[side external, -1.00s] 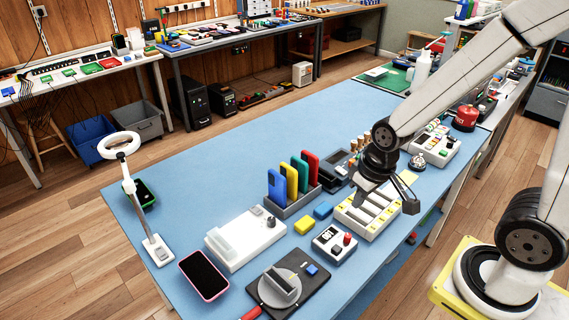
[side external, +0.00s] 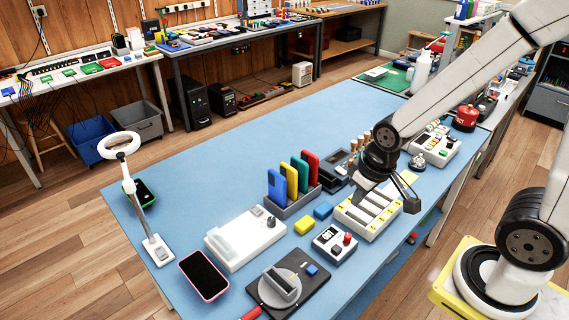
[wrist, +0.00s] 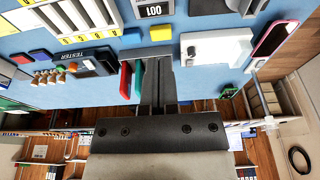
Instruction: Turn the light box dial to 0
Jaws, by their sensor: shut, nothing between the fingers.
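The light box looks to be the white flat box (side external: 240,243) near the middle of the blue table, with a raised pale panel. Its dial, a small dark knob (side external: 271,222), stands at the box's right end; its setting is too small to read. In the wrist view the white box (wrist: 222,48) is right of my fingers and the dark knob (wrist: 191,51) is near its left end. My gripper (side external: 359,194) is shut and empty, above the table by the yellow-marked white tray, to the right of the box and apart from the dial.
A rack of coloured upright slabs (side external: 292,178) stands between the box and my gripper. A pink-edged phone (side external: 204,275) lies in front.

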